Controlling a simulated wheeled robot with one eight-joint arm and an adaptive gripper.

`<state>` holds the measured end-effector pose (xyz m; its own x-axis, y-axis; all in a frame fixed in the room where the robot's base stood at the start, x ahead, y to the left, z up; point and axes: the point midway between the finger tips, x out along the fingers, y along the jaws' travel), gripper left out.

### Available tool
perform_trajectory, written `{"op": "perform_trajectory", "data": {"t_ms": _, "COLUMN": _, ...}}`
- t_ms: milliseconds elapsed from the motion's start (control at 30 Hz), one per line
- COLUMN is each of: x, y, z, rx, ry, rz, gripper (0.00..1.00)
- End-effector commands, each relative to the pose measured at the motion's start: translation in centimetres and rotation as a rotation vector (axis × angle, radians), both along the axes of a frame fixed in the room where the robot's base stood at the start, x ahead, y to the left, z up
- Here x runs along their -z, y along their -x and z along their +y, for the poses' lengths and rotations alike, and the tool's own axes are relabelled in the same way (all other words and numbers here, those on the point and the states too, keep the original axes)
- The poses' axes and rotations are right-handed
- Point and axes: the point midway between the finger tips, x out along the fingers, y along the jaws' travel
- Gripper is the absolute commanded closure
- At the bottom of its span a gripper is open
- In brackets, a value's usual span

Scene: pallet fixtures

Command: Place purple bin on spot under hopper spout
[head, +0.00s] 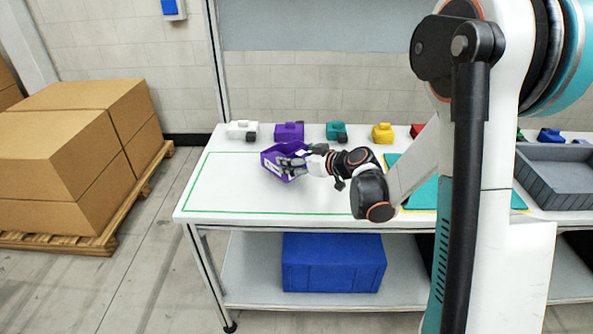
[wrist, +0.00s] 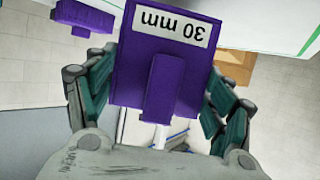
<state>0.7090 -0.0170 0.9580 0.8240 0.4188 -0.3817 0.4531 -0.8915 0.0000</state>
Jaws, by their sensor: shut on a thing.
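The purple bin (head: 270,164) is over the left part of the white table, within the green outline. My gripper (head: 292,166) is at its right side, shut on it. In the wrist view the bin (wrist: 130,75) sits between the teal fingers, with a "30 mm" label upside down and a purple handle-like part. It looks slightly above the table, but I cannot tell the gap. A purple block-shaped thing (head: 289,131) stands behind it at the table's back edge. I cannot make out a hopper spout or a marked spot under one.
White (head: 241,130), teal (head: 336,131), yellow (head: 382,133) and red pieces line the back edge. A grey tray (head: 555,180) is at right. A blue crate (head: 333,262) is on the lower shelf. Boxes on a pallet (head: 75,242) stand left. The table's front left is clear.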

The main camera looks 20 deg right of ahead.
Motion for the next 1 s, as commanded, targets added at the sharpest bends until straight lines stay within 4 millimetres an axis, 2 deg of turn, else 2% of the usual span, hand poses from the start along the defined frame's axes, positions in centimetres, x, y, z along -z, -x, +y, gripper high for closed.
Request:
{"op": "perform_trajectory", "data": {"t_ms": 100, "x": 2.2, "y": 0.0, "z": 0.0, "rx": 0.0, "ry": 0.0, "rz": 0.0, "gripper": 0.65}}
{"op": "perform_trajectory", "data": {"t_ms": 200, "x": 3.4, "y": 0.0, "z": 0.0, "rx": 0.0, "ry": 0.0, "rz": 0.0, "gripper": 0.65}}
{"op": "perform_trajectory", "data": {"t_ms": 600, "x": 3.6, "y": 0.0, "z": 0.0, "rx": 0.0, "ry": 0.0, "rz": 0.0, "gripper": 0.65}}
{"op": "perform_trajectory", "data": {"t_ms": 633, "x": 3.6, "y": 0.0, "z": 0.0, "rx": 0.0, "ry": 0.0, "rz": 0.0, "gripper": 0.19}}
{"op": "perform_trajectory", "data": {"t_ms": 700, "x": 3.6, "y": 0.0, "z": 0.0, "rx": 0.0, "ry": 0.0, "rz": 0.0, "gripper": 0.05}}
{"op": "perform_trajectory", "data": {"t_ms": 1000, "x": 3.6, "y": 0.0, "z": 0.0, "rx": 0.0, "ry": 0.0, "rz": 0.0, "gripper": 0.05}}
